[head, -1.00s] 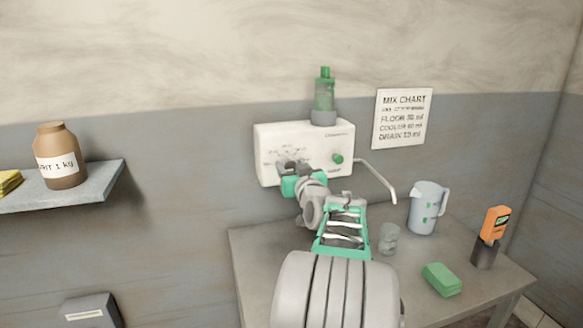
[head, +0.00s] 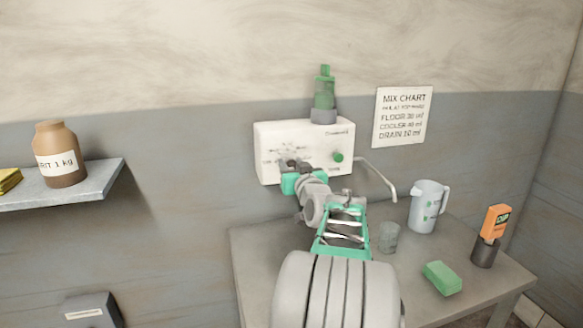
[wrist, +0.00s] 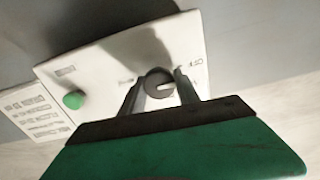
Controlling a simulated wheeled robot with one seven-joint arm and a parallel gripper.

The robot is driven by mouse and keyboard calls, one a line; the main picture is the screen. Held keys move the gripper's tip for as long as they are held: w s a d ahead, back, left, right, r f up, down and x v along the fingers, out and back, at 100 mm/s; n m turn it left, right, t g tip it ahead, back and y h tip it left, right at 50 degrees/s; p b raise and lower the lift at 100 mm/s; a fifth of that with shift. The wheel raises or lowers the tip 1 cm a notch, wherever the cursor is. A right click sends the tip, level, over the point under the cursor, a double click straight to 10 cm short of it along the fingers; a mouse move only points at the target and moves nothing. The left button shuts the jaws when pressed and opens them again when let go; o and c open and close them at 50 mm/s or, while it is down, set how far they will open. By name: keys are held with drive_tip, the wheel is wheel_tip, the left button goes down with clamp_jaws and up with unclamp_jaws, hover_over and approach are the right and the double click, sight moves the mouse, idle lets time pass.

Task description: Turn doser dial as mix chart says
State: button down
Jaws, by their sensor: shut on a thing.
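The white doser box (head: 338,131) is on the wall, with a green bottle (head: 324,92) upside down on top and a green button (head: 338,157) on its front. In the wrist view the dark round dial (wrist: 158,84) with a pale pointer mark sits between the fingers of my gripper (wrist: 160,88), which are shut on it. The pointer aims to the right in that view. Printed marks show around the dial but are too blurred to read. The mix chart (head: 403,117) hangs to the right and reads FLOOR 30 ml, COOLER, about 40 or 60 ml, and DRAIN 10 ml. My arm hides the dial in the head view.
A bent spout (head: 378,174) leaves the doser's right side. On the grey table (head: 262,262) stand a clear cup (head: 389,237), a jug (head: 428,206), a green sponge (head: 442,278) and an orange meter (head: 495,221) in a dark holder. A shelf (head: 95,187) holds a brown jar (head: 60,155).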

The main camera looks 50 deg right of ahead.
drive_tip(key=m+b, duration=0.2)
drive_tip(key=m, duration=0.1)
drive_tip(key=shift+f, duration=0.1)
drive_tip(key=shift+d+m+b, duration=0.1)
drive_tip(key=shift+m+b, duration=0.65)
drive_tip(key=shift+m, duration=1.85)
drive_tip(key=c, duration=0.9)
unclamp_jaws()
drive_tip(key=b+v, duration=0.1)
drive_tip(key=v, duration=0.7)
drive_tip(key=shift+d, duration=0.1)
